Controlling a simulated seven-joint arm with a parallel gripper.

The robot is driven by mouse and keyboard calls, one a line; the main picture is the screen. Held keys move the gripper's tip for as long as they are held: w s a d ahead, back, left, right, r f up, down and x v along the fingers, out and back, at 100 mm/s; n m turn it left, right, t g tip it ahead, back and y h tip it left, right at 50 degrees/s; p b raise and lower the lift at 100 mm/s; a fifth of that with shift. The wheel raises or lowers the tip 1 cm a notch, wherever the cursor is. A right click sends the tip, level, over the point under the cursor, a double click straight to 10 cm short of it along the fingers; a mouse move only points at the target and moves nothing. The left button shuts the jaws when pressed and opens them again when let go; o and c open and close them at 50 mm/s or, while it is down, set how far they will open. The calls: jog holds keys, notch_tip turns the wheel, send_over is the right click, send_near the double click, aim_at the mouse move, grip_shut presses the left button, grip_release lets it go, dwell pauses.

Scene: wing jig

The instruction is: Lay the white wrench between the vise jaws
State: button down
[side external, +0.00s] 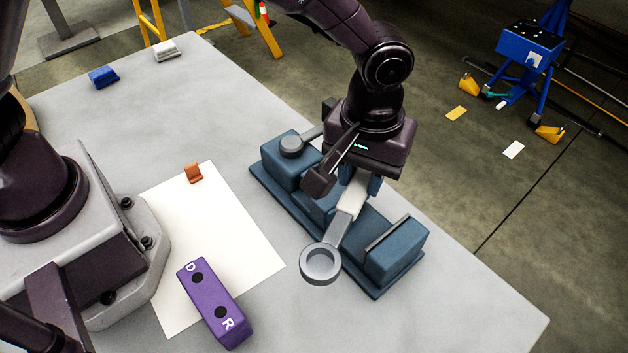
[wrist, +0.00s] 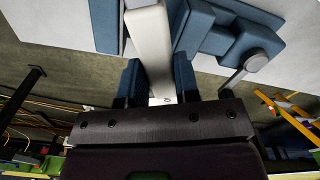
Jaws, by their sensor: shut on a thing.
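The white wrench (side external: 352,196) has a pale handle and a grey ring end (side external: 320,264) that points toward the lower left. My gripper (side external: 360,184) is shut on the handle, and in the wrist view the wrench (wrist: 150,45) runs between the two blue fingers (wrist: 158,76). The blue vise (side external: 397,253) stands on the table under my gripper, with one jaw block on the right and another at the left. The wrench lies across the gap between them in the picture. Its height above the vise bed is hard to tell, and my gripper hides part of the vise.
A purple block (side external: 213,302) marked D and R lies partly on a white sheet (side external: 240,240), with a small orange-brown piece (side external: 194,173) at the sheet's far edge. A blue piece (side external: 103,76) and a white piece (side external: 166,51) sit at the far left. The grey vise handle (side external: 291,146) sticks out.

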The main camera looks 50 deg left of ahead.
jog(key=w+m, duration=0.4)
send_near(377, 222)
jog(key=shift+m, duration=0.4)
jog(key=shift+f, duration=3.15)
jog(key=shift+f, duration=0.45)
